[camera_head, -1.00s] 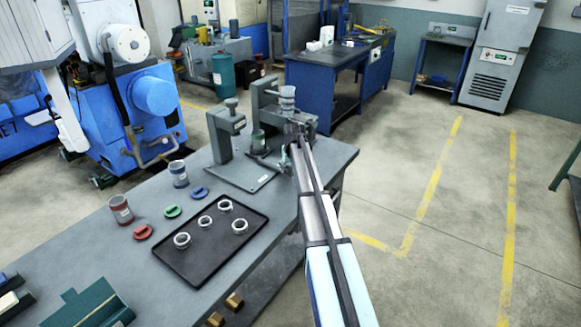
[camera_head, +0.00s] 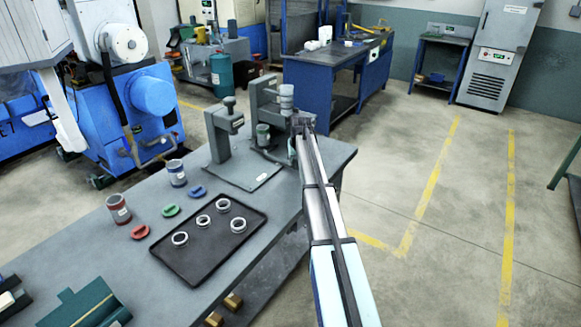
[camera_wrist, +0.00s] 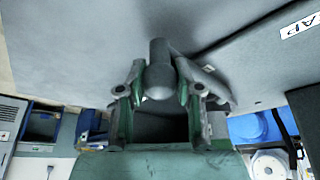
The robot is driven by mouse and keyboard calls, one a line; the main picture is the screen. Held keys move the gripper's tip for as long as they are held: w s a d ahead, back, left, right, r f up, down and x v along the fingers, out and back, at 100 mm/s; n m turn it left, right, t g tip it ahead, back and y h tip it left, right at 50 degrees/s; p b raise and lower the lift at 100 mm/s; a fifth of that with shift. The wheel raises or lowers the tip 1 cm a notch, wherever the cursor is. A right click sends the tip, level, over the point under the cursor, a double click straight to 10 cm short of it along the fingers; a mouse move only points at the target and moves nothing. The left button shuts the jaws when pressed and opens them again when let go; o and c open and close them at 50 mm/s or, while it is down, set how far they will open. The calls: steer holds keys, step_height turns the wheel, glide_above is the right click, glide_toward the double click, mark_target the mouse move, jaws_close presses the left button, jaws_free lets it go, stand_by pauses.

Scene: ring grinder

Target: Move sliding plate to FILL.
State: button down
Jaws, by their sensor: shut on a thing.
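The two-post machine (camera_head: 222,130) stands on a base plate at the far end of the bench in the head view. A small grey-green cup (camera_head: 263,136) stands between its posts, by the rear post (camera_head: 262,98). The sliding plate under the cup is too small to make out surely. My gripper (camera_head: 300,122) is at the right side of the rear post. In the wrist view my gripper (camera_wrist: 160,100) has its green-padded fingers around a rounded grey knob (camera_wrist: 158,78). The knob's link to the plate is hidden, and the FILL mark is not readable.
A lidded container (camera_head: 286,97) sits high at the rear post. A black tray (camera_head: 190,262) with several pale rings lies nearer on the bench (camera_head: 100,255). Red and blue-grey cups and coloured lids stand left of it. The floor right of the bench is clear.

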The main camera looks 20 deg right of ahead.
steer(key=w+d, duration=0.1)
steer(key=d, duration=0.2)
steer(key=w+d+b, duration=0.1)
steer(key=w+d, duration=0.1)
steer(key=d, duration=0.1)
steer(key=w+d, duration=0.2)
steer(key=d, duration=0.1)
steer(key=shift+w+b, duration=0.25)
steer(key=shift+b, duration=0.1)
steer(key=shift+w+d+r, duration=0.1)
steer(key=shift+d+r, duration=0.05)
steer(key=shift+d, duration=0.05)
steer(key=c, duration=1.2)
jaws_free()
steer(key=o, duration=0.4)
steer(key=shift+d, duration=0.2)
steer(key=shift+a, duration=0.15)
